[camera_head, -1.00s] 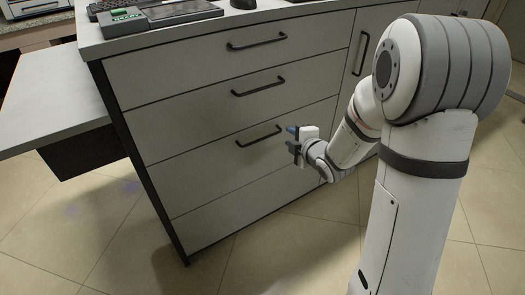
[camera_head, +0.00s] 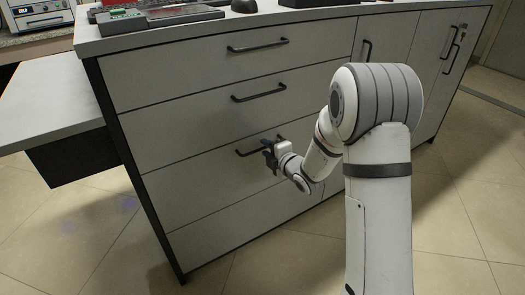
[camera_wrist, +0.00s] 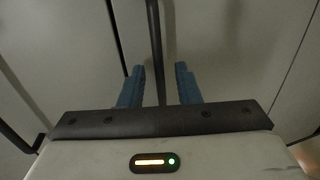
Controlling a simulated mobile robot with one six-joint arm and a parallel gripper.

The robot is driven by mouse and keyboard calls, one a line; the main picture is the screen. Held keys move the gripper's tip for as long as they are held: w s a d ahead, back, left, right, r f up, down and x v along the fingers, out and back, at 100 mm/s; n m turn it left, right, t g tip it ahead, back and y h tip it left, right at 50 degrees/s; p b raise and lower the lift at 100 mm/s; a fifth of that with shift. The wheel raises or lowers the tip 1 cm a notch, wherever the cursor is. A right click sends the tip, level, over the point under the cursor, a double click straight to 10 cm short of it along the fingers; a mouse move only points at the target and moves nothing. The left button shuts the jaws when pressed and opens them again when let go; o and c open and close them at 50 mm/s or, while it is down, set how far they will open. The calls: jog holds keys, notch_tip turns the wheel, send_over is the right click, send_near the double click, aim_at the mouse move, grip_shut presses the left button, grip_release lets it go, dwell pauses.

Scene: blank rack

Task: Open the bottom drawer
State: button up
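The grey drawer front with the lowest visible handle (camera_head: 200,188) is closed, in the lower part of the cabinet. Its black bar handle (camera_head: 246,153) is partly hidden by my gripper (camera_head: 268,154), which is at the handle's right part. In the wrist view the dark handle bar (camera_wrist: 155,45) runs up the picture between the two blue fingers of my gripper (camera_wrist: 159,72). The fingers stand apart, with gaps on both sides of the bar. I cannot tell how deep the bar sits between them. The lowest panel (camera_head: 225,228) shows no handle.
Two closed drawers with black handles (camera_head: 257,46) (camera_head: 258,92) are above. Tall doors (camera_head: 385,60) stand to the right. The countertop (camera_head: 180,32) holds devices. A lower side surface (camera_head: 45,95) is at left. Tiled floor (camera_head: 100,235) in front is clear.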

jog(key=shift+c, duration=0.5)
grip_shut()
